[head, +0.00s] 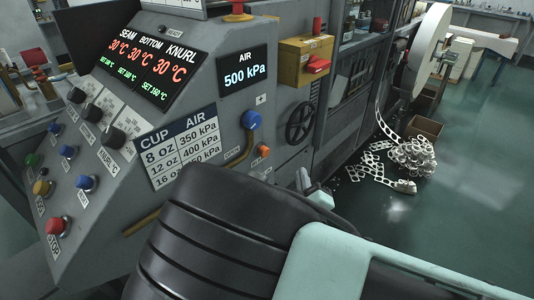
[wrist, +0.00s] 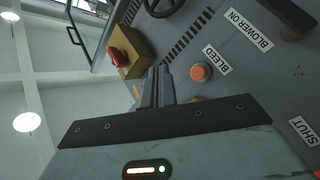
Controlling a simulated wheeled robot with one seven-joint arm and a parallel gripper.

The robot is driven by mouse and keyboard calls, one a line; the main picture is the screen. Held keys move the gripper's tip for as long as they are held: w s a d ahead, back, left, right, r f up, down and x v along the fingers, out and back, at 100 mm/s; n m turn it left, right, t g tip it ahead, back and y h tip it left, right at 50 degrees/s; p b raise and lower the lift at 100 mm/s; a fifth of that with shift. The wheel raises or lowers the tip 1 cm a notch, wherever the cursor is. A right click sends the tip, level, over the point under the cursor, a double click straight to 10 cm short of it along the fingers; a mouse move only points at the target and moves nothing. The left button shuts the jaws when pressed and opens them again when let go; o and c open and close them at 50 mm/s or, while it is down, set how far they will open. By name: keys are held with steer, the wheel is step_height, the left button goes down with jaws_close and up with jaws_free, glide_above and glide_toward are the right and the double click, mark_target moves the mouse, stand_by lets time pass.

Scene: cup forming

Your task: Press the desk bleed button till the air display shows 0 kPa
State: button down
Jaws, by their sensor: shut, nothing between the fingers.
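The bleed button is a small orange knob (head: 264,151) on the desk's front side in the head view, below the blue knob. In the wrist view the orange bleed button (wrist: 200,72) sits beside a white "BLEED" label (wrist: 216,60). The air display (head: 244,70) is lit and reads 500 kPa. My gripper (wrist: 159,70) is shut and empty, its dark fingers together. In the wrist view its tips appear just left of the button; I cannot tell how far they are from the panel. In the head view my arm hides most of the gripper.
A blue knob (head: 251,120) and a black handwheel (head: 300,122) are near the button. A yellow box with a red switch (head: 304,62) stands further right. The desk top carries several knobs and buttons, including a red stop button (head: 58,227). Scrap strip (head: 412,160) lies on the floor.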

mark_target(264, 152)
steer(key=w+a+b, duration=0.2)
steer(key=w+a, duration=0.3)
steer(key=a, duration=0.2)
steer(key=shift+w, duration=0.2)
stand_by(2.1)
steer(key=shift+w+a, duration=0.25)
steer(key=shift+a, duration=0.05)
steer(key=shift+w+a+b, duration=0.35)
steer(key=shift+a+b, duration=0.05)
stand_by(0.8)
steer(key=shift+s+d, duration=0.1)
steer(key=shift+s, duration=0.05)
steer(key=shift+s+d, duration=0.45)
steer(key=shift+d, duration=0.15)
steer(key=shift+d+p, duration=0.1)
steer(key=shift+p, duration=0.2)
